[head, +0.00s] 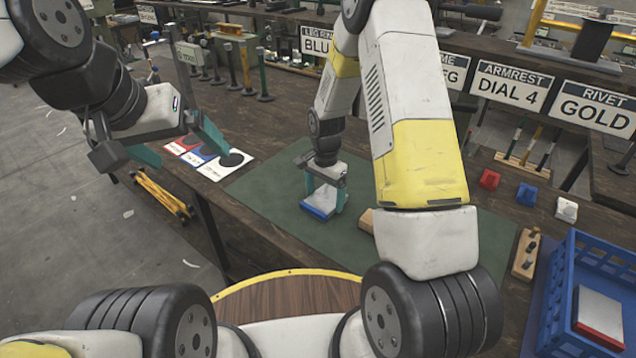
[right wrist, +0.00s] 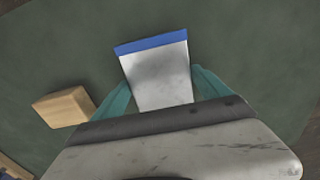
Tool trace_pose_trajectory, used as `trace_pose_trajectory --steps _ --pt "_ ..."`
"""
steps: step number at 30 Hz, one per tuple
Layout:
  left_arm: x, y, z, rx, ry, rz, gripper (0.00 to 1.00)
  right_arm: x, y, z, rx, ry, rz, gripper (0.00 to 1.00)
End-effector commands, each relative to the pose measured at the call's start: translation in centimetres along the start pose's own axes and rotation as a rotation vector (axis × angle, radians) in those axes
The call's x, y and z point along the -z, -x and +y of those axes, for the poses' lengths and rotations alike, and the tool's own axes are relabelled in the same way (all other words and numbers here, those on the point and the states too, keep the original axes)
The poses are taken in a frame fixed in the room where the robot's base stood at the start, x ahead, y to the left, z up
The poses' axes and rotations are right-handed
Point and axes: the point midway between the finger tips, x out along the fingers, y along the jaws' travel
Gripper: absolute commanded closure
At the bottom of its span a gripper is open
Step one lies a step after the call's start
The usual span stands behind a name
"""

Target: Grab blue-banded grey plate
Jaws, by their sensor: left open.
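The blue-banded grey plate (head: 322,199) is on or just above the green mat, under my right gripper (head: 325,190). In the right wrist view the plate (right wrist: 158,75) shows its blue band at the far end, with a teal finger close against each side edge. My right gripper (right wrist: 160,88) looks shut on the plate. I cannot tell whether the plate is clear of the mat.
A wooden block (head: 367,220) lies on the green mat (head: 270,190) beside the plate. A blue crate (head: 590,250) at right holds a red-edged grey plate (head: 601,315). Red, blue and white pieces (head: 527,194) sit right of the mat. Signs and posts line the back.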

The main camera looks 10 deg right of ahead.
Motion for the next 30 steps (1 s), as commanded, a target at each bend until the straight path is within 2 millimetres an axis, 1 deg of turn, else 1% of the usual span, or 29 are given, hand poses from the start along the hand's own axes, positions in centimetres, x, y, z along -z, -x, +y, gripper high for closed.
trace_pose_trajectory --steps 1,2,3,11,18,22,26,30 --pt "0.0 0.0 0.0 0.000 0.000 0.000 0.04 0.0 0.0 0.0 0.000 0.000 0.000 0.26" --pt "0.0 0.0 0.0 0.000 0.000 0.000 0.04 0.0 0.0 0.0 0.000 0.000 0.000 0.31" --pt "0.0 0.0 0.0 0.000 0.000 0.000 0.04 0.0 0.0 0.0 0.000 0.000 0.000 0.39" --pt "0.0 0.0 0.0 0.000 0.000 0.000 0.04 0.0 0.1 0.0 0.000 0.000 0.000 0.90" --pt "0.0 0.0 0.0 0.000 0.000 0.000 0.04 0.1 0.1 -0.1 0.002 0.000 0.001 0.91" --pt "0.0 0.0 0.0 0.000 0.000 0.000 0.04 0.1 0.6 -0.1 0.002 0.001 0.002 0.91" --pt "0.0 0.0 0.0 0.000 0.000 0.000 0.04 0.1 1.6 -0.1 0.004 0.001 0.003 0.91" --pt "0.0 0.0 0.0 0.000 0.000 0.000 0.04 0.1 3.3 -0.1 0.005 0.000 0.003 0.91"
